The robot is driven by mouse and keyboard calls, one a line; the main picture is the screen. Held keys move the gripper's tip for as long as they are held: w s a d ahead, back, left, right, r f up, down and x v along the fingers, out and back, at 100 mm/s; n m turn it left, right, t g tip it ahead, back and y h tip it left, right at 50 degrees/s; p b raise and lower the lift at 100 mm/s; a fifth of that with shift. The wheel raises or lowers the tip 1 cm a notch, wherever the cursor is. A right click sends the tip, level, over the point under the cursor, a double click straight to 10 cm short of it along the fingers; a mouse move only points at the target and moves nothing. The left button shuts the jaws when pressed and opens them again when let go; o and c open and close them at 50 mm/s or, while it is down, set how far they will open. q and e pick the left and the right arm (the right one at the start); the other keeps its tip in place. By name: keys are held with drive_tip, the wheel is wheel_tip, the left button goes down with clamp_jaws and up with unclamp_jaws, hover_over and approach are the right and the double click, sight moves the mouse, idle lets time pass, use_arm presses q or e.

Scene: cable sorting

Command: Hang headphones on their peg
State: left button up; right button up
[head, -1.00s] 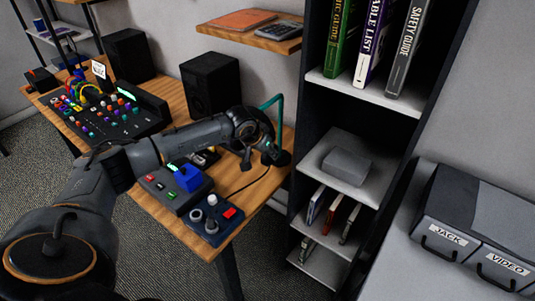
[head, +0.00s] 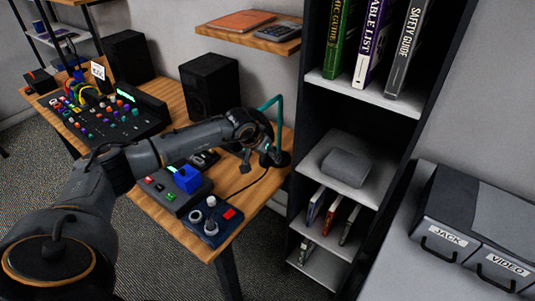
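A teal band, which looks like the headphones (head: 280,118), rises in an arch at the right end of the desk. A dark round part, perhaps an ear cup, is at its lower end, and a thin black cable trails over the desk nearby. My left gripper (head: 259,158) is right beside the band and overlaps it in the head view. Whether its fingers touch or hold the band is hidden by the wrist. My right gripper is not in view. No peg can be made out.
The wooden desk (head: 258,196) holds a control box with a blue block (head: 187,179), a small knob box (head: 211,221), a mixer (head: 118,113) and black speakers (head: 210,84). A wooden shelf (head: 250,33) hangs above. A dark bookcase (head: 294,185) stands close on the right.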

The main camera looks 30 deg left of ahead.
use_arm(q)
drive_tip(key=v, duration=1.2)
